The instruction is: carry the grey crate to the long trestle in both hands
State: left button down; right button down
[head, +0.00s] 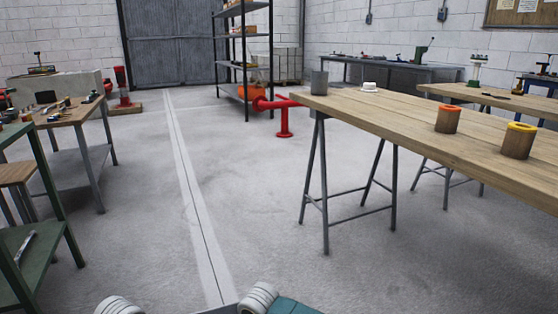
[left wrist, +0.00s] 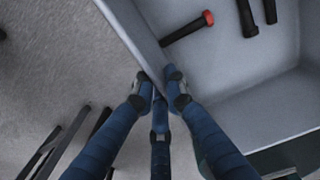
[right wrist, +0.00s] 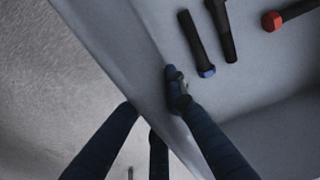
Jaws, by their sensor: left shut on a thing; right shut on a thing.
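The grey crate (left wrist: 250,75) fills much of both wrist views, and only a sliver of its rim (head: 216,309) shows at the bottom of the head view. My left gripper (left wrist: 158,84) is shut on one crate wall, a finger on each side. My right gripper (right wrist: 152,92) is shut on a wall of the crate (right wrist: 125,55) too. Inside lie a red-headed bolt (left wrist: 190,27), a blue-headed bolt (right wrist: 196,42) and a dark rod (right wrist: 222,30). The long trestle (head: 400,118), a wooden top on grey legs, stands ahead to the right.
A grey cup (head: 319,83), a white piece (head: 369,86), an orange-rimmed pot (head: 448,120) and a yellow-rimmed pot (head: 518,142) stand on the trestle. A green bench (head: 45,265) and a wooden-topped table (head: 72,112) line the left. The floor (head: 235,200) between is clear.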

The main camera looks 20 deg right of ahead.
aim_at(382, 107)
jog(key=i+u, duration=0.1)
jog(key=i, duration=0.9)
jog(key=i+u, duration=0.1)
jog(key=i, duration=0.9)
jog(key=i+u, duration=0.25)
jog(key=i, duration=0.25)
jog(key=i+l+u, duration=0.1)
jog(key=i+u, duration=0.15)
jog(key=i, duration=0.25)
jog(key=i+z, duration=0.15)
jog(key=z, duration=0.15)
jog(key=i+z, duration=0.3)
jog(key=k+z, duration=0.1)
jog(key=z, duration=2.9)
